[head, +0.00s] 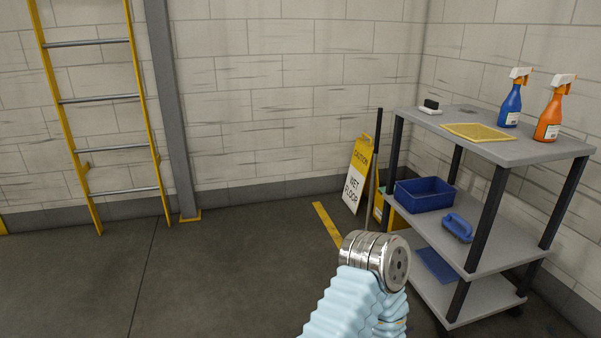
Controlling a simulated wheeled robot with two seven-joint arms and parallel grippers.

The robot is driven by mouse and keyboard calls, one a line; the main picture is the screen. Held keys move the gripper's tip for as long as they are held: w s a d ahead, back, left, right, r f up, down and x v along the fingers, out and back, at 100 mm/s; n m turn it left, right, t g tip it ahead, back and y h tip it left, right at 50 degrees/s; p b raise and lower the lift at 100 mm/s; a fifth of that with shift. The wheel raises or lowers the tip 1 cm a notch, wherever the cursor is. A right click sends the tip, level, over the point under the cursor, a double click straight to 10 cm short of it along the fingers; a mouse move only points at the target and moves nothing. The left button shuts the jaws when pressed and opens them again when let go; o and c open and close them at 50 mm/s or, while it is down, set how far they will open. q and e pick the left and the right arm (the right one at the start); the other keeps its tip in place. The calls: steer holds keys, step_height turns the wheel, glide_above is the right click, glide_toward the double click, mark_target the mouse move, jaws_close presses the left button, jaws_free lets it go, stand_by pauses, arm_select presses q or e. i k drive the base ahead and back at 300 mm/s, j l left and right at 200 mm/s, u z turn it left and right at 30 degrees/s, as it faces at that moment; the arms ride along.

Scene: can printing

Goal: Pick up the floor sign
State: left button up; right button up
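The floor sign (353,190), yellow on top and white below with "CAUTION WET FLOOR" on it, stands on the floor near the back wall, just left of the cart. It tilts slightly, and a dark pole (375,150) runs close by its right edge. Part of my arm, with a light blue ribbed sleeve and a metal joint, rises from the bottom of the view in front of the cart's lower left. Neither gripper's fingers show, and nothing of mine touches the sign.
A grey cart (490,263) on the right holds a blue spray bottle (510,104), an orange spray bottle (549,119), a yellow cloth (476,132) and a blue bin (425,202). A yellow ladder (64,120) leans at left. The floor at left and centre is clear.

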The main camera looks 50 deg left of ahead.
mark_target(359, 174)
steer(key=u, duration=1.4)
steer(key=i+j+u, duration=0.3)
steer(key=i, duration=0.7)
steer(key=i+u, duration=0.25)
steer(key=i, duration=0.8)
steer(key=i+z, duration=0.3)
steer(key=i+j+z, duration=0.3)
steer(key=i, duration=0.2)
steer(key=i+j+z, duration=0.5)
steer(key=z, duration=0.2)
steer(key=i+j+z, duration=0.55)
steer(key=z, duration=0.2)
steer(key=i+j+z, duration=0.15)
steer(key=j+z, duration=0.25)
steer(key=i+l+z, duration=0.1)
steer(key=i+l, duration=0.15)
